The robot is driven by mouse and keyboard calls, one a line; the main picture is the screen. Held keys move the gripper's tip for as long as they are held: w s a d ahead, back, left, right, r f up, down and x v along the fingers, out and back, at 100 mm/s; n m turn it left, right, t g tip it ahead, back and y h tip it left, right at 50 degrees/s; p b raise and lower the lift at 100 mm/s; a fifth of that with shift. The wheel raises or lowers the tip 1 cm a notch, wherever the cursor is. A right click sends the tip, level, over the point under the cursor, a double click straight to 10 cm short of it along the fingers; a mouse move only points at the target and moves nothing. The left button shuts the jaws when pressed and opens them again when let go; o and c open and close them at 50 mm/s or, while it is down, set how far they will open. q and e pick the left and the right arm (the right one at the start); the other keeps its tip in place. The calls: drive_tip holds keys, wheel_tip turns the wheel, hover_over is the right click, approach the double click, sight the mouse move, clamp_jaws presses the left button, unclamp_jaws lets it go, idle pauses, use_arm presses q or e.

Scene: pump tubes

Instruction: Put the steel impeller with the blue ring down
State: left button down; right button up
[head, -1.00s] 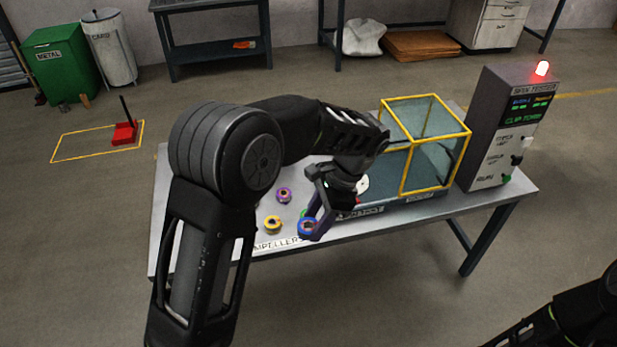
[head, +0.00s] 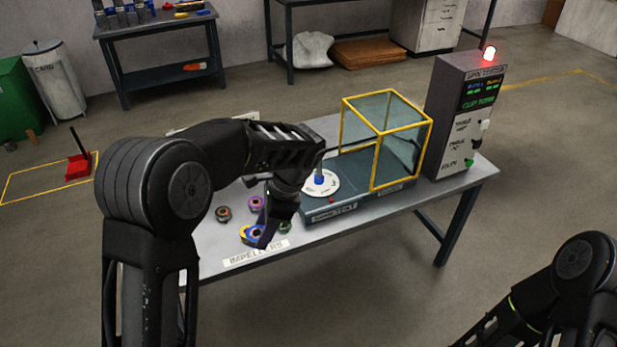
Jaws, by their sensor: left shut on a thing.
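The steel impeller with the blue ring (head: 253,238) is at my left gripper's fingertips, over the front part of the table near the IMPELLERS label. My left gripper (head: 265,231) points down and is shut on it. The fingers hide part of the impeller, and I cannot tell whether it touches the table. An impeller with a yellow ring (head: 243,231) shows right beside it, partly covered. My right gripper is not in view; only my right arm shows at the lower right.
Impellers with a purple ring (head: 256,202), a brown ring (head: 223,214) and a green ring (head: 285,227) lie close by. The spin tester (head: 330,207), with a white disc (head: 321,186) and a yellow-framed guard (head: 376,150), stands to the right. Bare table (head: 208,243) shows at the left front.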

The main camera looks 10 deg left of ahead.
use_arm(q)
drive_tip(key=w+a+f+m+t+b, duration=0.2)
drive_tip(key=w+a+f+m+b, duration=0.3)
drive_tip(key=a+f+b, duration=0.4)
drive_tip(key=m+t+b, duration=0.2)
drive_tip(key=m+b, duration=0.4)
drive_tip(key=m, duration=0.1)
hover_over(215, 247)
drive_tip(key=d, duration=0.1)
drive_tip(key=shift+s+r+h, duration=0.25)
drive_tip(key=shift+s+h, duration=0.05)
drive_tip(key=shift+s, duration=0.15)
drive_tip(key=shift+f, duration=0.1)
drive_tip(key=shift+f+b, duration=0.5)
drive_tip(key=shift+f, duration=1.95)
drive_tip(key=shift+f+b, duration=0.6)
drive_tip(key=shift+f, duration=1.9)
